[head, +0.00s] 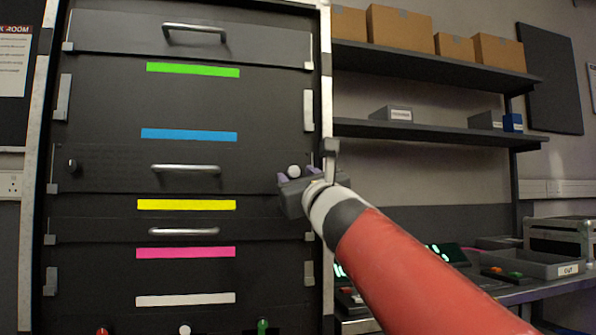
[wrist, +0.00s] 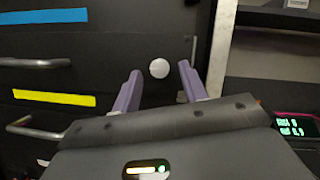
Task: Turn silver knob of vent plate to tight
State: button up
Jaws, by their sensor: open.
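The vent plate (head: 110,165) is the dark, finely perforated panel between the blue and yellow strips, with a silver bar handle (head: 185,168). A round, pale silver knob (head: 294,171) shows at its right end, and in the wrist view the knob (wrist: 159,68) looks like a smooth ball. My gripper (head: 298,177) is open in front of that end. In the wrist view its two purple fingers (wrist: 160,78) stand on either side of the knob, with gaps showing. I cannot tell how deep the fingertips reach. No tight mark shows.
A small knob (head: 72,164) sits at the plate's left end. Other panels with handles (head: 194,32) lie above and below. The pale rack post (head: 327,75) stands close right of my gripper. Shelves with boxes (head: 400,28) and a bench with a tray (head: 540,264) are farther right.

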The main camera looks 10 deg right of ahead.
jog(key=shift+w+r, duration=0.15)
jog(key=shift+w, duration=0.25)
grip_shut()
